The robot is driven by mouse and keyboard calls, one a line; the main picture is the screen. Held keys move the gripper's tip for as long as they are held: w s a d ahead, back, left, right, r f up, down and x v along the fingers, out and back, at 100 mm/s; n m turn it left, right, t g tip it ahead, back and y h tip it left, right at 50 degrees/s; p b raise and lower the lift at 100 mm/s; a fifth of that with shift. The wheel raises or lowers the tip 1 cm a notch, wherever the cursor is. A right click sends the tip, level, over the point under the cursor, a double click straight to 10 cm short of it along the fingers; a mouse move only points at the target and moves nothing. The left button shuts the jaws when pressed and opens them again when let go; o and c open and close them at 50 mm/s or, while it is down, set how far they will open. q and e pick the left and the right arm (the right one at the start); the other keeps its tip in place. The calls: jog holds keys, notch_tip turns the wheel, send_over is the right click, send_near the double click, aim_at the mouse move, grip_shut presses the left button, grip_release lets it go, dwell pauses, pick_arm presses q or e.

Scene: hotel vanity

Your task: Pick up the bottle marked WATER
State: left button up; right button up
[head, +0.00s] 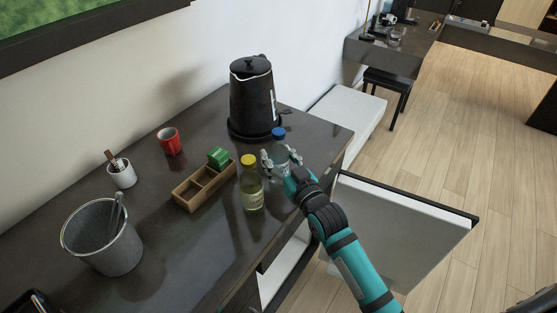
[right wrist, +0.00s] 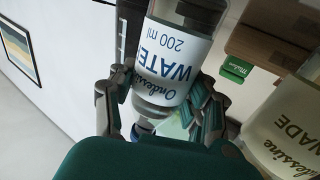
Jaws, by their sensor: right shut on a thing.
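The bottle marked WATER (head: 279,147) is clear with a blue cap, at the right part of the dark counter in the head view. Its white label reads WATER 200 ml, upside down, in the right wrist view (right wrist: 172,62). My right gripper (head: 281,160) is shut on this bottle, with fingers on both sides of it. The bottle looks upright; its base is hidden, so I cannot tell if it touches the counter. My left gripper is not in view.
A yellow-capped lemonade bottle (head: 251,187) stands close beside, left of my gripper. A black kettle (head: 251,98) is just behind. A wooden tray (head: 188,198) with a green box (head: 218,157), red mug (head: 169,141) and grey bin (head: 103,240) are left. An open door panel (head: 405,225) is below right.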

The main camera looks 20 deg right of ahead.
jog(key=c, duration=0.7)
grip_shut()
jog(key=shift+r, duration=0.15)
